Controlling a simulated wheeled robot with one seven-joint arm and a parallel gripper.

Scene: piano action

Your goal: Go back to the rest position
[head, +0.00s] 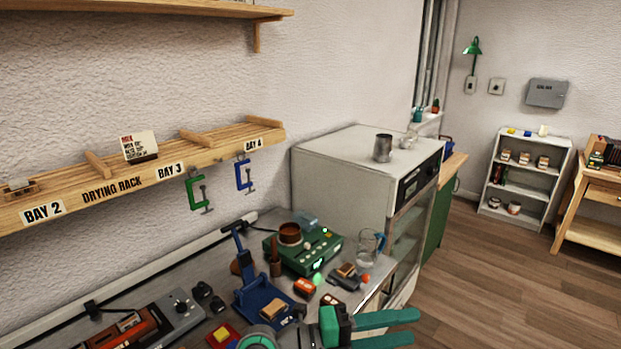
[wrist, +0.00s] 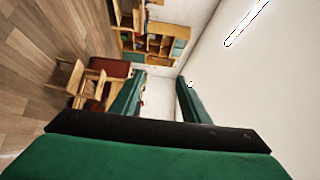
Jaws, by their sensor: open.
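My gripper (head: 414,327) is at the bottom of the head view, its two green fingers pointing right, past the front edge of the workbench. It is open, with nothing between the fingers. In the wrist view my gripper (wrist: 160,78) also shows its fingers apart and empty, with the room far behind them. The gripper touches nothing that I can see.
The workbench (head: 225,272) holds a green device (head: 305,254), a blue stand (head: 258,300), a glass jug (head: 369,250) and several small parts. A white cabinet (head: 340,170) stands behind. A drying rack (head: 70,198) hangs on the left wall. Wooden floor (head: 480,275) is clear at right.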

